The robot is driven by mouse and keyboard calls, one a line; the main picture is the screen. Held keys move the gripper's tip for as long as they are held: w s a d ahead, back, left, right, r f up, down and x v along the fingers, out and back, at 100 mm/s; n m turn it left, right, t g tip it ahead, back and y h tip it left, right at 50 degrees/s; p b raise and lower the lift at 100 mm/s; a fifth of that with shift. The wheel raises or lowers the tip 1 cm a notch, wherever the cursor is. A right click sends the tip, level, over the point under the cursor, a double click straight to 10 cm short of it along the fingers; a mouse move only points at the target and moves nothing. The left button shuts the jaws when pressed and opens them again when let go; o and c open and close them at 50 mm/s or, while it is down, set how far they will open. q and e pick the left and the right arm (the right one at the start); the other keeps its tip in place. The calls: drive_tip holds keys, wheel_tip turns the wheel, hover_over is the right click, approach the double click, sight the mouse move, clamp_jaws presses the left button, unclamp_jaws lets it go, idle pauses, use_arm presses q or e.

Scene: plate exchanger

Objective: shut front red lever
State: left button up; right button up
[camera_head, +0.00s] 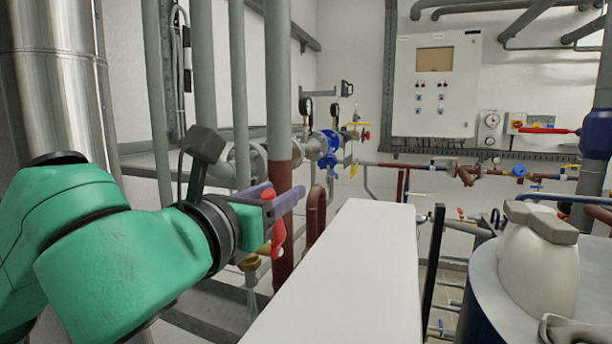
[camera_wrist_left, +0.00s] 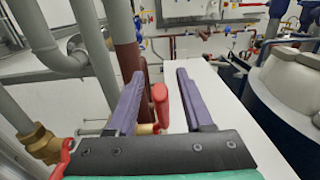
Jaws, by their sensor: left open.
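My left gripper (camera_head: 286,190) comes in from the left in the head view, with its two purple fingers apart. A red lever (camera_head: 278,238) shows beside and below the fingers, partly hidden by them. In the left wrist view a red lever (camera_wrist_left: 160,103) stands upright between the open fingers (camera_wrist_left: 160,73), nearer the left finger, with brass at its foot. I cannot tell whether a finger touches it. Another red lever (camera_wrist_left: 62,160) is at the lower left of the wrist view, beside a brass valve (camera_wrist_left: 40,143). My right gripper is not in view.
A long white surface (camera_head: 345,260) lies right of my left gripper. A dark red pipe (camera_head: 282,240) rises just behind the fingers. Grey pipes (camera_head: 239,95) stand at the left. A blue tank (camera_head: 485,275) is at the right, and a control cabinet (camera_head: 408,100) hangs on the back wall.

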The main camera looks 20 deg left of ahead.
use_arm(q)
drive_tip(key=shift+w+r, duration=0.1)
drive_tip(key=shift+w, duration=1.05)
clamp_jaws()
idle(0.5)
